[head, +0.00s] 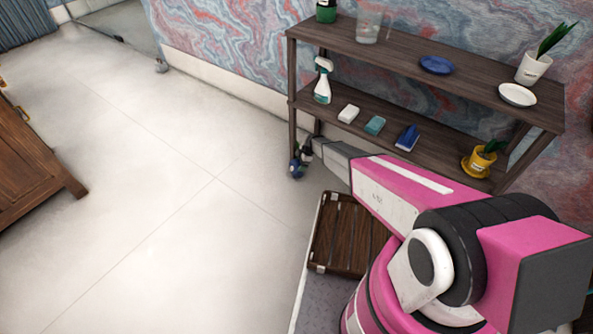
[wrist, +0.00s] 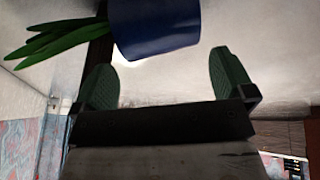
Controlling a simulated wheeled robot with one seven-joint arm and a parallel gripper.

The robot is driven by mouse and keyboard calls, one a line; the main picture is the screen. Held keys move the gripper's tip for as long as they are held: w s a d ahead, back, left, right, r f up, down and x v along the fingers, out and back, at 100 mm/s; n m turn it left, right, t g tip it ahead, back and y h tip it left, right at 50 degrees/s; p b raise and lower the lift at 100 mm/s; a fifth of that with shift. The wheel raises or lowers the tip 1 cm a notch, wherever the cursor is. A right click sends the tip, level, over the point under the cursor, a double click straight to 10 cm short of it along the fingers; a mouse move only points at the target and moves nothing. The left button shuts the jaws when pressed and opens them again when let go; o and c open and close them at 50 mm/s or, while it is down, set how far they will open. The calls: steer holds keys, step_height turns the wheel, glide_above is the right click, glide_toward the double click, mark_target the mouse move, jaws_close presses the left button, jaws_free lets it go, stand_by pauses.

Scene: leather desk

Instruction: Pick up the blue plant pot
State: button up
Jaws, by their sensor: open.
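The blue plant pot (wrist: 155,28) fills the top middle of the wrist view, with long green leaves (wrist: 55,38) reaching to the left. My gripper (wrist: 161,66) is open. Its two green finger pads are apart, and the pot is just beyond their tips, not clasped between them. In the head view the pot (head: 294,168) is small, beside the left leg of the shelf and partly hidden by my gripper (head: 304,155).
A dark wooden shelf (head: 400,48) stands right of the gripper, holding a spray bottle (head: 322,82), a yellow pot (head: 480,160), a white pot (head: 533,68) and dishes. A wooden crate (head: 345,235) is near my arm. Pale floor (head: 170,170) to the left is clear.

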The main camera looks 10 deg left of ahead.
mark_target(297, 166)
steer(key=x, duration=0.7)
steer(key=shift+s+a+f, duration=0.15)
steer(key=shift+a+f, duration=0.05)
steer(key=shift+c, duration=0.3)
steer(key=c, duration=0.8)
steer(key=shift+d+r, duration=0.1)
steer(key=shift+r, duration=0.05)
steer(key=shift+c, duration=0.2)
